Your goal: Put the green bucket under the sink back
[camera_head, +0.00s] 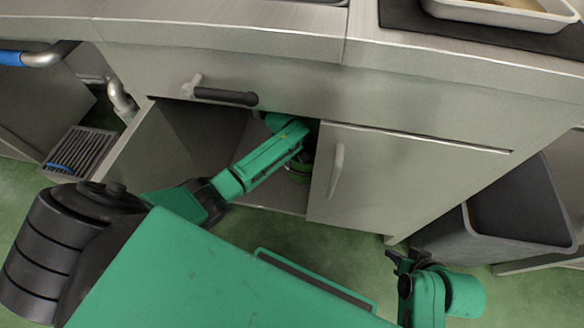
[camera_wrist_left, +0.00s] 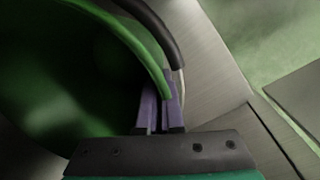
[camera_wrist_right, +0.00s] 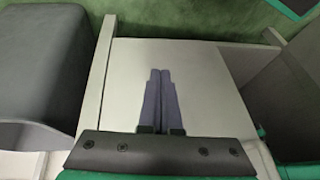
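The green bucket (camera_head: 298,172) is inside the open cabinet (camera_head: 255,150) under the counter, mostly hidden by my left arm and a cabinet panel in the head view. In the left wrist view the bucket (camera_wrist_left: 60,80) fills the left side, its rim running down between the purple fingers. My left gripper (camera_wrist_left: 160,108) appears shut on that rim; its fingertips are hidden in the head view. A dark curved bar, perhaps the bucket's handle, passes just beyond the fingers. My right gripper (camera_head: 396,262) is in front of the cabinet, fingers together and empty in the right wrist view (camera_wrist_right: 160,100).
A cabinet panel with a pale handle (camera_head: 338,168) borders the opening on the right. A dark-handled fixture (camera_head: 225,96) sits above the opening. A dark grey bin (camera_head: 505,215) stands at the right. A drain grate (camera_head: 82,150) lies at the left. Green floor shows in front.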

